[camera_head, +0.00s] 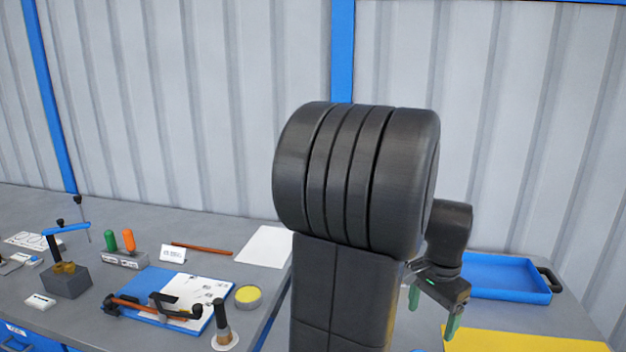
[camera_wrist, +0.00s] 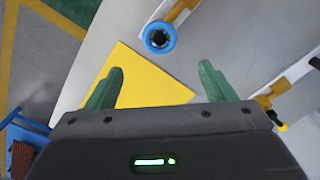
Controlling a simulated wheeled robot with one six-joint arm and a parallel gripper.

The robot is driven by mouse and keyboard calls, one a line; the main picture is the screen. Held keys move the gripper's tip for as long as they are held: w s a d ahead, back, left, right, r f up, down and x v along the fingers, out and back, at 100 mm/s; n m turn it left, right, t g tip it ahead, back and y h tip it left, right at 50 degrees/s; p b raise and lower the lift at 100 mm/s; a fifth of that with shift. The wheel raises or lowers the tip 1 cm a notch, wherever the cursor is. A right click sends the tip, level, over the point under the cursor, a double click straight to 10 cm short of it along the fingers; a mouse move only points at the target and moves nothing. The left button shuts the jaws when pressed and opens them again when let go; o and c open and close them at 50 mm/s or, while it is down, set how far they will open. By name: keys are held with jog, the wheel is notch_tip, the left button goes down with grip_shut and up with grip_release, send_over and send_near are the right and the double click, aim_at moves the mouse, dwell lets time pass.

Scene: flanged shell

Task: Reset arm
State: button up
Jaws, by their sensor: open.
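My gripper (camera_head: 432,312) is at the right in the head view, behind my large dark arm link. Its green fingers hang over the grey table near a yellow sheet (camera_head: 520,341). In the wrist view my gripper (camera_wrist: 160,88) shows two green fingers spread wide apart with nothing between them. The yellow sheet (camera_wrist: 135,82) lies below and beyond the fingers there. My arm link hides the middle of the table in the head view.
A blue tray (camera_head: 500,277) sits right of my gripper. In the wrist view a blue ring-shaped part (camera_wrist: 160,36) is ahead of the fingers. At left are a blue clipboard (camera_head: 150,282), a yellow-topped tin (camera_head: 247,296), orange and green handles (camera_head: 120,240) and a grey block (camera_head: 66,282).

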notch_tip(320, 180, down, 11)
jog(key=shift+f, duration=0.35)
jog(key=n, duration=0.2)
jog(key=shift+n, duration=0.4)
jog(key=n+p, duration=0.1)
jog(key=n, duration=0.3)
jog(key=shift+n, duration=0.3)
jog(key=n+p, duration=0.1)
jog(key=n, duration=0.3)
jog(key=shift+r, duration=0.1)
jog(key=n, duration=0.3)
jog(key=shift+n+p, duration=0.3)
jog(key=shift+p, duration=0.1)
jog(key=shift+r, duration=1.1)
